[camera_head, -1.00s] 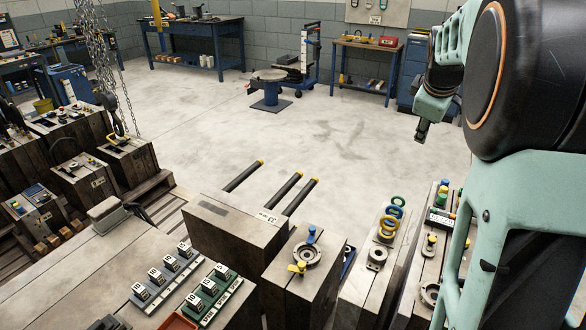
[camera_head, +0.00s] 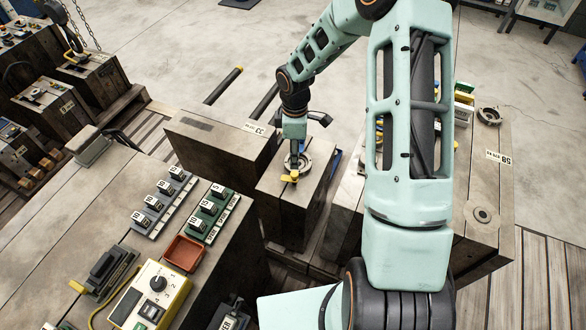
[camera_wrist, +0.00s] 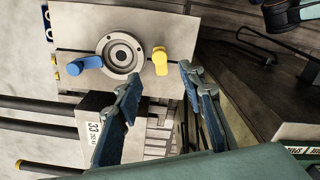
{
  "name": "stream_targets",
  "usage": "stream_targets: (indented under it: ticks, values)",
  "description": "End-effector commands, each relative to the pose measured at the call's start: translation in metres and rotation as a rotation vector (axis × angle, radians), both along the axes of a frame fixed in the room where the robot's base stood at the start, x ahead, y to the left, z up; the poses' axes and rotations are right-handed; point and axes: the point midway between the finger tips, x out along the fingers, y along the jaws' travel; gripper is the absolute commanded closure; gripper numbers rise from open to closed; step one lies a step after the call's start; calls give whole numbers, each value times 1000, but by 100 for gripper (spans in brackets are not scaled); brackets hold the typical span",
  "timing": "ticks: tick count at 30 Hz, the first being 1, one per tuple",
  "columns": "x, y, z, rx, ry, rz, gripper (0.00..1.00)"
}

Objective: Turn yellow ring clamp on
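The yellow ring clamp (camera_head: 290,177) sits at the front edge of a round metal ring (camera_head: 306,162) on top of a mould block. In the wrist view the yellow clamp (camera_wrist: 160,60) has its lever at the right of the ring (camera_wrist: 120,52), and a blue clamp (camera_wrist: 85,64) lies at the left. My gripper (camera_wrist: 161,76) is open and empty, its two blue-padded fingers apart. The yellow clamp shows between and beyond the fingertips; no contact is visible. In the head view my gripper (camera_head: 296,146) hangs over the ring and hides part of it.
A block marked 33 (camera_head: 215,140) with dark rods stands to the left of the clamp block. Labelled switch rows, a red tray (camera_head: 183,254) and a yellow control box (camera_head: 150,297) lie on the near-left surface. Another mould block (camera_head: 490,190) stands at the right.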

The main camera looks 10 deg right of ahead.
Motion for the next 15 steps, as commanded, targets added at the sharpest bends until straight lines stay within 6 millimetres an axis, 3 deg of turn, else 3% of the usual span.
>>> stream_targets:
  ticks: [9, 15]
  values:
    - [-1, 0, -62, -1, 2, 0, 63]
    - [0, 0, -82, 0, -1, 0, 63]
